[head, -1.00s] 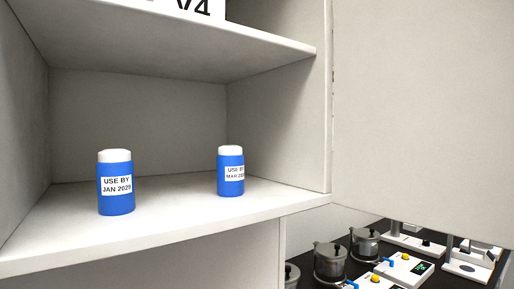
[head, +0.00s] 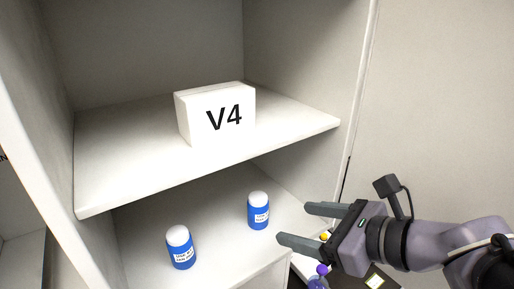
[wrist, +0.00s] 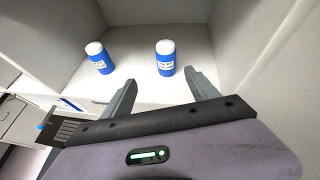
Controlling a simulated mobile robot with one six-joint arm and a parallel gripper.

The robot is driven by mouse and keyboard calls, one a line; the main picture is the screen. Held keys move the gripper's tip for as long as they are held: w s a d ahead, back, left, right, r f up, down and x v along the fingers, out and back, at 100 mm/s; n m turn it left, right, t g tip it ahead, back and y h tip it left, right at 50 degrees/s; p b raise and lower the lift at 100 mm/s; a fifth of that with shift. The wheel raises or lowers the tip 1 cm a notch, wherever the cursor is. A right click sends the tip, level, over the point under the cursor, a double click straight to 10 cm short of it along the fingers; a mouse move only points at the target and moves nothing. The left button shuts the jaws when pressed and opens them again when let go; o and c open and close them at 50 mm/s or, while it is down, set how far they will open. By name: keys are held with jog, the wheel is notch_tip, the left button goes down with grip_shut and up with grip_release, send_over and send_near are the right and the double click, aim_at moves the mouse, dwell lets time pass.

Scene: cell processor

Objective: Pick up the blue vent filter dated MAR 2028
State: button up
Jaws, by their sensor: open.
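Two blue vent filters with white caps stand upright on the lower shelf of the cabinet. The right one (head: 258,212) carries a label that read USE BY MAR in the earlier head view, its year partly unclear. The left one (head: 181,250) read JAN 2029. Both labels are too small to read now. My gripper (head: 295,222) is open and empty, just right of the right filter, fingers pointing left toward it. In the wrist view, the nearer filter (wrist: 166,62), seemingly the MAR one, stands beyond the open fingers (wrist: 162,80); the other filter (wrist: 99,62) is further left.
An upper shelf (head: 130,165) with a white V4 box (head: 222,116) lies above the filters. The cabinet's right wall edge (head: 352,120) is near my gripper. Shelf space between the two filters is clear. Purple and yellow items show below my gripper.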

aim_at(250, 198)
jog(key=shift+m+t, duration=0.4)
jog(key=shift+m, duration=0.4)
jog(key=x, duration=0.5)
jog(key=p+x, duration=0.1)
jog(key=x, duration=0.5)
jog(key=w+r+x, duration=0.1)
jog(key=x, duration=0.5)
jog(key=shift+s+d, duration=0.1)
jog(key=shift+d, duration=0.1)
jog(key=shift+w+f, duration=0.1)
jog(key=shift+w, duration=0.15)
jog(key=shift+s, duration=0.25)
jog(key=shift+c, duration=0.9)
jog(key=shift+s+d, duration=0.1)
jog(key=shift+s, duration=0.05)
jog(key=c, duration=0.4)
grip_shut()
jog(key=shift+w+r, duration=0.2)
jog(key=shift+r, duration=0.45)
notch_tip(250, 198, up, 3)
jog(key=shift+f+p, duration=0.2)
jog(key=shift+p, duration=0.1)
jog(key=s+d+r+b, duration=0.1)
jog(key=s+d+b, duration=0.1)
jog(key=s+d, duration=0.8)
jog(key=shift+s+d+r, duration=0.15)
jog(key=shift+s+r, duration=0.05)
jog(key=shift+s, duration=0.9)
